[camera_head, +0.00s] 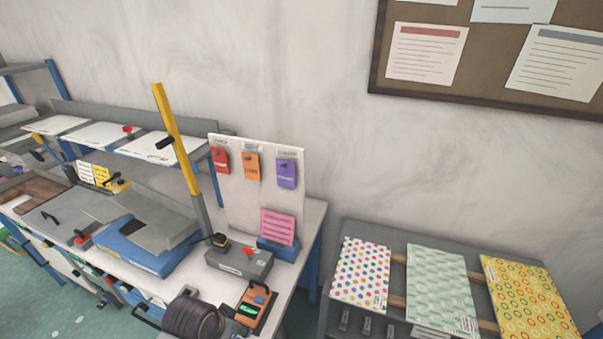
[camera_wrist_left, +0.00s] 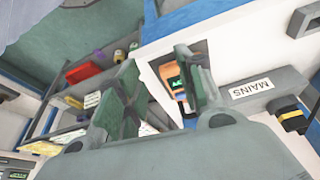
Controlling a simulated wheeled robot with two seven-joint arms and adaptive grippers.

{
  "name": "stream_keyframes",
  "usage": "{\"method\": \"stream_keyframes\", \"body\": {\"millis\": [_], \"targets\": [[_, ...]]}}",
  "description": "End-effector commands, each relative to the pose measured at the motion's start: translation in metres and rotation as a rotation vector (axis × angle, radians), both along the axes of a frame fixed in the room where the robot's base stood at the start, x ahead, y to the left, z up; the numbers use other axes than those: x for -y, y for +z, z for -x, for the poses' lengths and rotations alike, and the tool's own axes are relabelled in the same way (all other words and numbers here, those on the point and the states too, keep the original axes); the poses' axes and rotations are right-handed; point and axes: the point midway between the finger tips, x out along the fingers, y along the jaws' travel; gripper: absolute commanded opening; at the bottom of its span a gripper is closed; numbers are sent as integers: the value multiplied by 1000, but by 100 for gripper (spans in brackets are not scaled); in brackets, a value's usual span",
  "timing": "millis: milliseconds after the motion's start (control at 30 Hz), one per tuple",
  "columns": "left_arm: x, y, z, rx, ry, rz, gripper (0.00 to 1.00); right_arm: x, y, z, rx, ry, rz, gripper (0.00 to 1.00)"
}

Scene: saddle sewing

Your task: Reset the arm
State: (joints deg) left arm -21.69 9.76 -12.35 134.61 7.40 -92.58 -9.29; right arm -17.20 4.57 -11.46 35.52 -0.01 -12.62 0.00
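My left gripper (camera_wrist_left: 155,72) shows in the left wrist view. Its two grey-green fingers stand apart, with an open gap and nothing held between them. Beyond the gap lies a small orange device with a green screen (camera_wrist_left: 179,85), some way from the fingers. The same orange device (camera_head: 254,308) lies near the front edge of the white workbench in the head view.
A board with coloured tags (camera_head: 240,205) stands behind. Patterned sheets (camera_head: 437,285) lie on a rack at right.

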Motion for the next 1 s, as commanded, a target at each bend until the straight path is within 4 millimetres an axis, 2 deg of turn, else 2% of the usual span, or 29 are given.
{"method": "stream_keyframes", "body": {"millis": [200, 733, 1000], "targets": [[-23, 0, 22, -7, 136, -8, 37, 1, 0, 0, 0, 0, 0, 40], [-53, 4, 48, -11, 301, -32, 37, 1, 0, 0, 0, 0, 1, 40], [-52, -25, 41, -19, 298, -33, 37, 1, -2, 0, 1, 0, 1, 40]]}}
